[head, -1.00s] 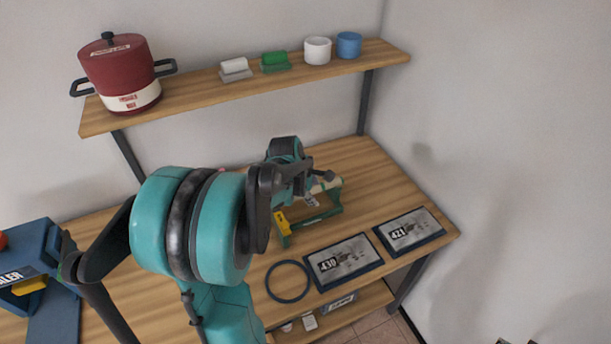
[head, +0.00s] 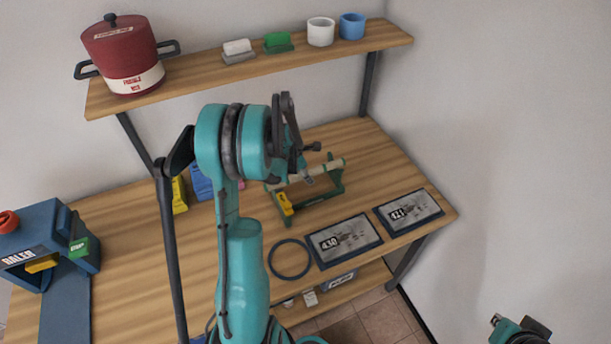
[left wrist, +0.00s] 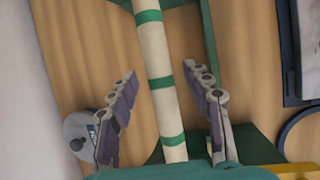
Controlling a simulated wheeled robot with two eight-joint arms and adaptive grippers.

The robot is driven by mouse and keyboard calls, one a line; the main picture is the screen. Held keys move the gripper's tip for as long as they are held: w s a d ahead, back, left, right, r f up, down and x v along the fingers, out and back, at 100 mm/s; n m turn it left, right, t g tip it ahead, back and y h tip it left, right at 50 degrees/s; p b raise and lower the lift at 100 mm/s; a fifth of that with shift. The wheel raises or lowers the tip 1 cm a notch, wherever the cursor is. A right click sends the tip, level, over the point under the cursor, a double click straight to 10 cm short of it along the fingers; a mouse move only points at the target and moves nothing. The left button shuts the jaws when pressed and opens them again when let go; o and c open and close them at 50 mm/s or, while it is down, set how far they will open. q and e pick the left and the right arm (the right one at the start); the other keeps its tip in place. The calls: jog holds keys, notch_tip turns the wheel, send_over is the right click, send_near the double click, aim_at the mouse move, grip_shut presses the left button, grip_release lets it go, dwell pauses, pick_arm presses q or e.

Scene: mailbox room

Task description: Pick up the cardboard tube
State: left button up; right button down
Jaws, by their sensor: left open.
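The cardboard tube (head: 333,165) is beige with green bands in the left wrist view (left wrist: 155,60). It lies across a green stand (head: 330,190) on the wooden workbench, partly hidden by my left arm in the head view. My left gripper (left wrist: 160,78) is open, with one finger on each side of the tube and a visible gap to each. In the head view my left gripper (head: 312,165) is small and partly hidden by its arm. My right gripper (head: 512,328) is at the lower right corner, away from the bench; its jaws are unclear.
A shelf (head: 200,78) above the bench holds a red pot (head: 122,55), small blocks and two cups. A black ring (head: 290,275) and two framed panels (head: 343,240) lie in front of the stand. A blue machine (head: 45,245) stands at the left.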

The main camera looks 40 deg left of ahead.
pick_arm(q)
jog(key=shift+r, duration=0.1)
jog(key=shift+c, duration=0.3)
grip_shut()
